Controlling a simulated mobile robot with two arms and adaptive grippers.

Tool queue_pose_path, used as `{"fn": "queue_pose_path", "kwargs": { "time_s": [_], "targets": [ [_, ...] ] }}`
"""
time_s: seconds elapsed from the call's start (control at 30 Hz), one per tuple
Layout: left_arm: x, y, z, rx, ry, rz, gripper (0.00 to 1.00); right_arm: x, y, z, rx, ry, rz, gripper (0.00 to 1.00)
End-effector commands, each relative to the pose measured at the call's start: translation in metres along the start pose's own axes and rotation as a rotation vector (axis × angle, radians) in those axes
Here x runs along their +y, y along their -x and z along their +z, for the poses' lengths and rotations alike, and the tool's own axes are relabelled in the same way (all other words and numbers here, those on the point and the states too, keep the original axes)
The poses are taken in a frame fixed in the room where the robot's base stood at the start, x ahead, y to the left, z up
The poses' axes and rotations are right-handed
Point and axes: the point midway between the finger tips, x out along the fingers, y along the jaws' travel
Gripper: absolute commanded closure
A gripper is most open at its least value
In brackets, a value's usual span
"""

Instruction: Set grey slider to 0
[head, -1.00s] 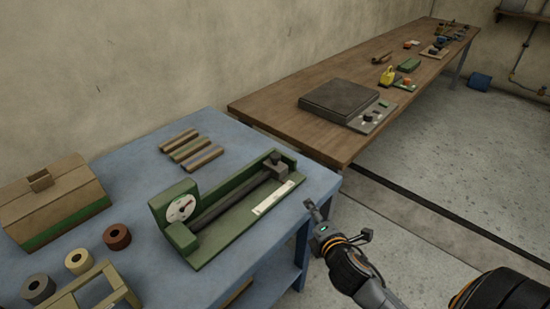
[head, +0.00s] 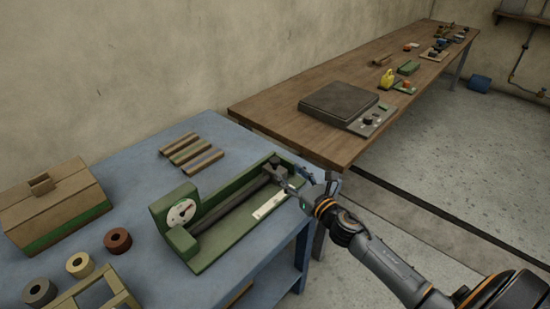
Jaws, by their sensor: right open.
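A green device (head: 212,256) with a round white dial (head: 181,212) stands on the blue table. A dark rail (head: 230,212) runs along it, and the grey slider (head: 272,164) sits at the rail's far right end, away from the dial. A pale scale strip (head: 268,206) lies on the device's base. My right gripper (head: 282,180) is open, with its fingertips at the slider, partly covering it. I cannot tell whether they touch it. My left gripper is not in view.
The blue table (head: 135,165) also holds a brown and green box (head: 55,205), several rolls and several striped bars (head: 190,152). A wooden bench (head: 270,105) with a dark flat plate (head: 338,102) stands behind to the right.

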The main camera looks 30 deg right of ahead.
Motion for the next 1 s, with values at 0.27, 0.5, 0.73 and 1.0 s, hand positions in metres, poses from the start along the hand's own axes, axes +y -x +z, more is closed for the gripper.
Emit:
{"fn": "queue_pose_path", "kwargs": {
  "time_s": [0.27, 0.5, 0.73, 1.0],
  "targets": [
    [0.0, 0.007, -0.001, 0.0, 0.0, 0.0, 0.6, 0.0, -0.052, 0.002, -0.002, -0.003, -0.001, 0.46],
    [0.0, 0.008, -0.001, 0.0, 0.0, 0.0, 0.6, 0.0, -0.078, 0.0, 0.0, -0.004, -0.001, 0.46],
    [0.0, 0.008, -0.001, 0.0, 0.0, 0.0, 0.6, 0.0, -0.084, 0.0, 0.0, -0.004, 0.0, 0.46],
    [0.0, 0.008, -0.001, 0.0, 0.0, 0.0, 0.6, 0.0, -0.083, 0.0, 0.0, -0.003, -0.001, 0.69]
  ]
}}
